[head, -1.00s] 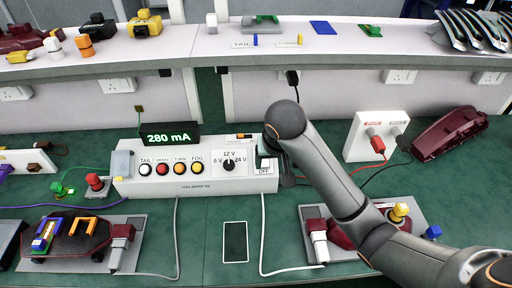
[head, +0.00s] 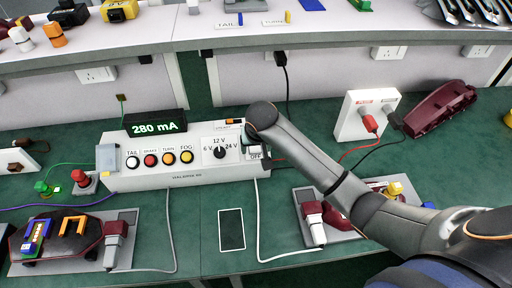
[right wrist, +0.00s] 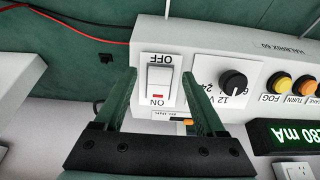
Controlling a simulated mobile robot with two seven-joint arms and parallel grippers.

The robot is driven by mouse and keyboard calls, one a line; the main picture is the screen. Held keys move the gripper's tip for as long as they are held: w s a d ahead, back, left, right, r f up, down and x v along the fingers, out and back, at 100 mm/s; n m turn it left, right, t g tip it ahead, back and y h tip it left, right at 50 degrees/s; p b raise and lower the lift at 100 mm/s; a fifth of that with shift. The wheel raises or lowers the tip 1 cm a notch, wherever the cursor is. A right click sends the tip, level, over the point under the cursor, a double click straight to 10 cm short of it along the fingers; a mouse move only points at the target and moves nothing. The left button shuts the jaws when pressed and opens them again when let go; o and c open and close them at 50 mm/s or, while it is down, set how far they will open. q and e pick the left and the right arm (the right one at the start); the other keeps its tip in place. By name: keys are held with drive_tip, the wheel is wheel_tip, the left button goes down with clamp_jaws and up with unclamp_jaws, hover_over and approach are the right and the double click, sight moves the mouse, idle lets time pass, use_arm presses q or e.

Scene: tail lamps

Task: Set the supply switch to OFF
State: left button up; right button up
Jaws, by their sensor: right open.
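The supply switch (right wrist: 159,82) is a white rocker on the white supply box (head: 185,176), with OFF and ON printed at its two ends. In the right wrist view OFF is at the top, and a red mark shows on the rocker near ON. I cannot tell for sure which end is pressed. My right gripper (right wrist: 161,86) is open, with one finger on each side of the switch and nothing between them but the view of it. In the head view my right arm hides most of the switch; the OFF label (head: 256,156) shows. My left gripper is not in view.
A black display (head: 157,128) on the box reads 280 mA. A round voltage knob (head: 219,152) and several lamp buttons (head: 168,158) sit beside the switch.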

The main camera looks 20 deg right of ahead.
drive_tip(key=shift+w+f, duration=0.25)
drive_tip(key=shift+f, duration=0.25)
clamp_jaws()
idle(0.3)
